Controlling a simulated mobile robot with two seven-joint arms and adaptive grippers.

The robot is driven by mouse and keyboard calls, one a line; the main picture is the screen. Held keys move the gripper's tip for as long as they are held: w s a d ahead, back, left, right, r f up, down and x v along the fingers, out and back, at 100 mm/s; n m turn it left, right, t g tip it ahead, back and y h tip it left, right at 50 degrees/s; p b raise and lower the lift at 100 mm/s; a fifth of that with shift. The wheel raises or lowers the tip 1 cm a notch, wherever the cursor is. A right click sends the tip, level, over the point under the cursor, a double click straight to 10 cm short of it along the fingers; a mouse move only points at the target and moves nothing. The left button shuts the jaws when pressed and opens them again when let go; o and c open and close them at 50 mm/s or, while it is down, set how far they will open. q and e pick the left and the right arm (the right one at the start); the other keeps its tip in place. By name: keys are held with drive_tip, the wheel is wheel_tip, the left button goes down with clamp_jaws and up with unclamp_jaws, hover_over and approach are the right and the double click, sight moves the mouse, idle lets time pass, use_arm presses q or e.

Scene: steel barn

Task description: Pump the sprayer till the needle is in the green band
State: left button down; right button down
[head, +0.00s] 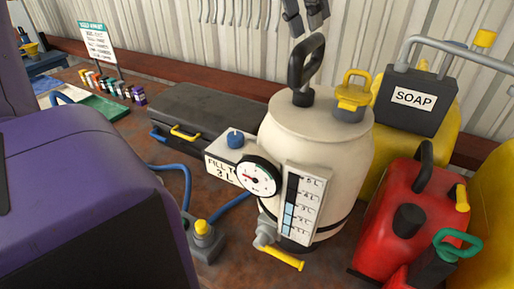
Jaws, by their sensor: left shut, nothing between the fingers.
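The sprayer (340,150) is a cream tank standing upright on the brown bench, with a black pump handle (296,72) on top and a yellow cap (353,92) beside it. A round white gauge (258,177) faces me at its front left. Red shows left of the dial's centre, but the needle's exact reading is too small to tell. My left gripper (308,20) shows only as dark fingertips at the top edge, above the handle and apart from it. It is shut and empty. My right gripper is not in view.
A level scale (301,207) and a yellow-handled tap (283,257) are on the tank's front. A red can (400,225) and a black SOAP container (414,100) crowd the right. A black case (205,115) lies behind left. Blue hose (232,203) runs across the bench.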

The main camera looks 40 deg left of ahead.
use_arm(q)
drive_tip(key=shift+r, duration=2.55)
drive_tip(key=shift+f, duration=3.45)
drive_tip(key=shift+r, duration=3.45)
